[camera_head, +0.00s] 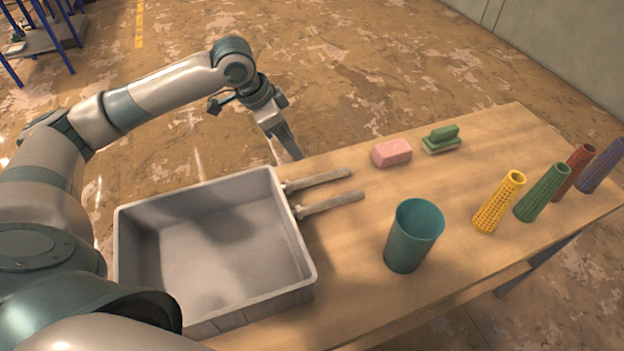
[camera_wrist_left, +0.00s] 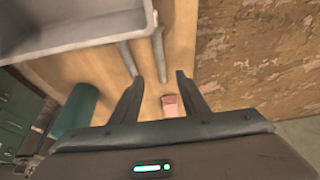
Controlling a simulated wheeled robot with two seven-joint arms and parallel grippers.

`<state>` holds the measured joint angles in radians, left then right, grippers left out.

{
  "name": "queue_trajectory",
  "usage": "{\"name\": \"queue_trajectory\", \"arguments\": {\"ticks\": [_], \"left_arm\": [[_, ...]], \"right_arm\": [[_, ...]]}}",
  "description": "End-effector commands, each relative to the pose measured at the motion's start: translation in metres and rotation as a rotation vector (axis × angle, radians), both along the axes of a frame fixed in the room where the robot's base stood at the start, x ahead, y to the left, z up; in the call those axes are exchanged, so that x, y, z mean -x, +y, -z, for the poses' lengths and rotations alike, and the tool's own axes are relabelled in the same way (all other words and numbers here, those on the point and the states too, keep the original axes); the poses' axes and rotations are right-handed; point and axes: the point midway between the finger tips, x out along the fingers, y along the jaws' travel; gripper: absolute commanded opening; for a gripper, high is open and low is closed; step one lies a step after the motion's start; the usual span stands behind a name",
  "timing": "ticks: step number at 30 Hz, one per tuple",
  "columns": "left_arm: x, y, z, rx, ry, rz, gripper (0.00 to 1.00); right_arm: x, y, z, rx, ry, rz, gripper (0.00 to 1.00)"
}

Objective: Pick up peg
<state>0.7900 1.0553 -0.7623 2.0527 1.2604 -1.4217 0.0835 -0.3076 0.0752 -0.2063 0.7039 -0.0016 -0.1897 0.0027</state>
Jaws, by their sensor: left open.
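Two grey rods lie on the wooden table beside the grey bin, an upper one (camera_head: 318,181) and a lower one (camera_head: 331,204), their left ends close to the bin wall. They also show in the left wrist view, one on the left (camera_wrist_left: 127,58) and one on the right (camera_wrist_left: 159,55). Several perforated cones stand at the table's right: yellow (camera_head: 498,203), green (camera_head: 542,193), red (camera_head: 573,173) and purple (camera_head: 601,166). I cannot tell which thing is the peg. My left gripper (camera_head: 292,152) is open and empty above the table's back edge, near the rods. My right gripper is not in view.
The empty grey bin (camera_head: 293,215) fills the table's left part. A teal cup (camera_head: 412,236) stands front centre. A pink block (camera_head: 391,153) and a green brush (camera_head: 441,140) lie near the back edge. The table (camera_head: 470,263) is clear between cup and cones.

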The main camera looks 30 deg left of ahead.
Motion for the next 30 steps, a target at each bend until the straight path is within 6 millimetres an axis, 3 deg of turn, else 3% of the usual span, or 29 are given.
{"name": "queue_trajectory", "arguments": {"ticks": [12,16,21,30], "left_arm": [[-0.020,-0.019,0.067,0.000,0.004,0.000,0.41],[-0.025,-0.023,0.084,0.000,0.003,0.000,0.41],[-0.028,-0.026,0.095,-0.001,0.002,0.001,0.41],[-0.029,-0.026,0.096,-0.001,0.000,0.001,0.41]], "right_arm": [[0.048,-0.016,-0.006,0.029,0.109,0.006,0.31],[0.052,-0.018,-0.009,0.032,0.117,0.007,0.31],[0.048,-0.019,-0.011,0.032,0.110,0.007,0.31],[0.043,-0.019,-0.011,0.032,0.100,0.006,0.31]]}}
